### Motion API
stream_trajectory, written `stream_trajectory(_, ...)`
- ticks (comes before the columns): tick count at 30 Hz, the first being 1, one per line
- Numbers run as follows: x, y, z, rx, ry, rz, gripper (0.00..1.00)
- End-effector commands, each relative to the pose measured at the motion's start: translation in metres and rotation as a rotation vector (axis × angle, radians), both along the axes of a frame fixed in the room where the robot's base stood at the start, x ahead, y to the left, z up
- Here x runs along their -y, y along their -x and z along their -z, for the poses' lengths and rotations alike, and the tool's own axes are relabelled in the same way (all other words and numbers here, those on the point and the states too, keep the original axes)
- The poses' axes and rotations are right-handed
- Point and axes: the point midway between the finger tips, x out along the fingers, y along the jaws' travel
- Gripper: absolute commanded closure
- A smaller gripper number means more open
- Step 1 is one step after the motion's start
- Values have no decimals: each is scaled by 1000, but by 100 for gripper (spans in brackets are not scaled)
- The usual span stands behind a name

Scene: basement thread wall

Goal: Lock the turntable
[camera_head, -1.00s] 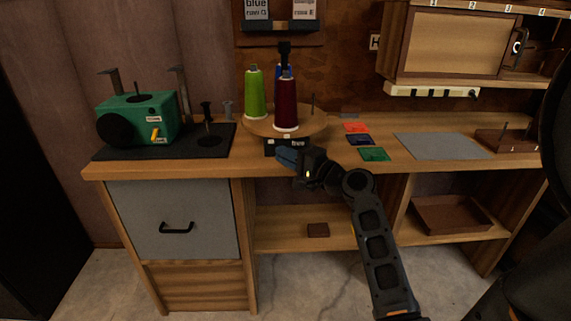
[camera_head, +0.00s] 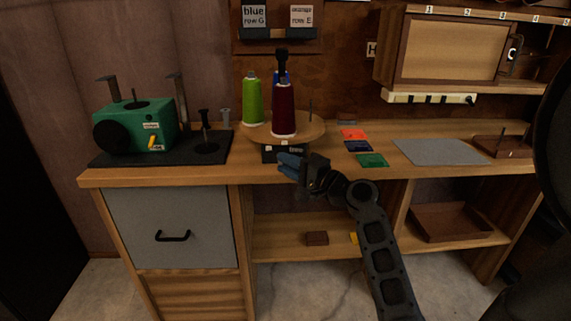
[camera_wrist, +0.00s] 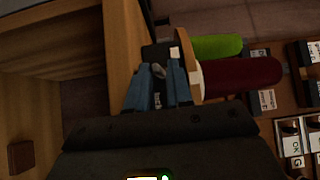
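The turntable (camera_head: 312,128) is a round wooden disc on a dark base box (camera_head: 270,154) at the bench's front edge. It carries a green spool (camera_head: 252,101), a dark red spool (camera_head: 284,108) and a blue spool (camera_head: 281,76) mostly hidden behind the red one. My gripper (camera_head: 282,162) has blue fingers and is just in front of the base. In the wrist view my fingers (camera_wrist: 160,72) point at the base, apart, with a small grey piece (camera_wrist: 158,71) showing between their tips. I cannot tell whether they touch it.
A green machine (camera_head: 137,125) stands on a black mat at left. Orange, navy and green cards (camera_head: 372,160) and a grey mat (camera_head: 440,151) lie right of the turntable. A drawer (camera_head: 170,225) and open shelves (camera_head: 285,235) are below the bench.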

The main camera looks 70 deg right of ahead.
Motion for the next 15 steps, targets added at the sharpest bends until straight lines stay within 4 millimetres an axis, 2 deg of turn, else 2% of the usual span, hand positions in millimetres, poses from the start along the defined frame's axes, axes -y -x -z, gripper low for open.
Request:
stream_trajectory(9, -19, 48, 3, -3, -2, 3, 80)
stream_trajectory(15, -25, 63, 3, -2, -2, 3, 80)
